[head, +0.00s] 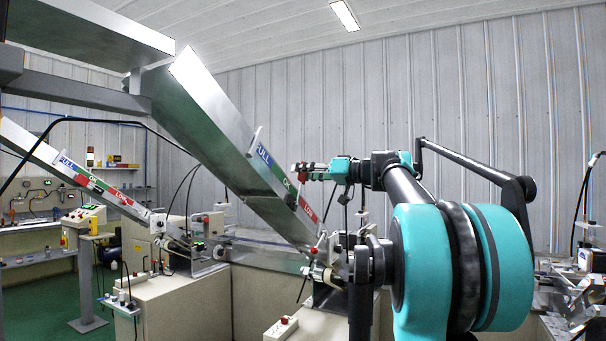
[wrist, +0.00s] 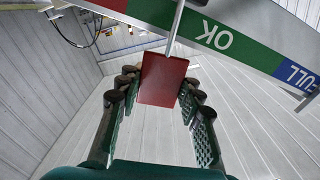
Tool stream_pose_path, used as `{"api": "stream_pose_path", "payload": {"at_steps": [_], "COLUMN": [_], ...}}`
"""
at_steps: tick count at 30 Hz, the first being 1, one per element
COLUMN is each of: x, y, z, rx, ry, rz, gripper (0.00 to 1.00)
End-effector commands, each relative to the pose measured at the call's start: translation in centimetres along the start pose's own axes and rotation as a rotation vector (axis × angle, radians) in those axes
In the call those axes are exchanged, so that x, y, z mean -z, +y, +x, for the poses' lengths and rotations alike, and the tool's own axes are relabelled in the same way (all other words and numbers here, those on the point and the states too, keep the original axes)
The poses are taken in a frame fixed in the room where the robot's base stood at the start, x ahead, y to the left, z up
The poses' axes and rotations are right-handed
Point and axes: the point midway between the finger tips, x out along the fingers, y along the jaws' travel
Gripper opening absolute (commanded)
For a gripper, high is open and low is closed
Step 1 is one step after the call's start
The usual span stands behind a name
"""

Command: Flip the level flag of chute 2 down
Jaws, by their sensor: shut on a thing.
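The level flag is a red rectangular plate (wrist: 161,82) on a thin grey rod. In the wrist view it sits between the fingers of my gripper (wrist: 158,88), which is shut on it. The rod runs from the plate across the chute's label strip (wrist: 222,40), beside the OK zone. In the head view my gripper (head: 302,172) is at the side of the nearer metal chute (head: 215,120), by its OK and LOW labels. The flag is too small there to make out clearly. No chute number is readable.
A second sloped chute (head: 85,180) with a similar label strip stands to the left. Below the nearer chute are a machine block (head: 330,265) and cream cabinets (head: 180,305). A button box (head: 282,327) is at the front. Thin cables hang near the chutes.

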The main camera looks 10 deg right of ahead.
Motion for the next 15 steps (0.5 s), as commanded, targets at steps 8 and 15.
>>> {"api": "stream_pose_path", "payload": {"at_steps": [8,15], "x": [0.0,-0.1], "y": [-0.1,-1.1], "z": [0.0,0.0], "rx": [0.0,0.0], "ry": [0.0,-0.001], "rz": [-0.011,-0.105], "gripper": [0.0,0.0]}}
